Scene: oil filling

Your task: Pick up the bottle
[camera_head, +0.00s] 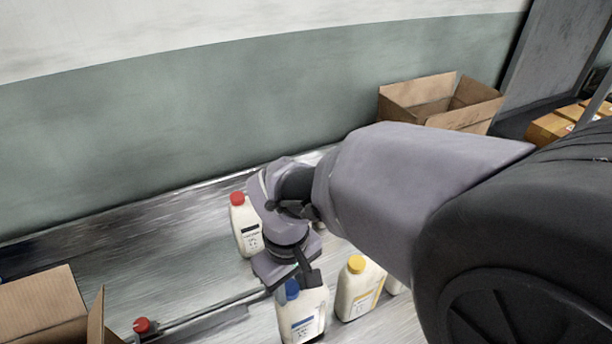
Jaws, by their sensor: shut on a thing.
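A white bottle with a blue cap (303,315) stands upright on the metal surface at the bottom middle. My gripper (298,285) comes down from above and is shut on this bottle near its blue cap. The fingers and wrist partly hide the cap and neck. A white bottle with a yellow cap (357,292) stands just to its right. A white bottle with a red cap (246,228) stands behind and to the left, partly covered by my wrist.
Part of another white bottle (393,286) shows behind my arm. An open cardboard box (40,305) is at the lower left, with a red knob (142,325) beside it. Another open box (455,119) stands at the back right by the wall (200,130). The surface at left (130,255) is clear.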

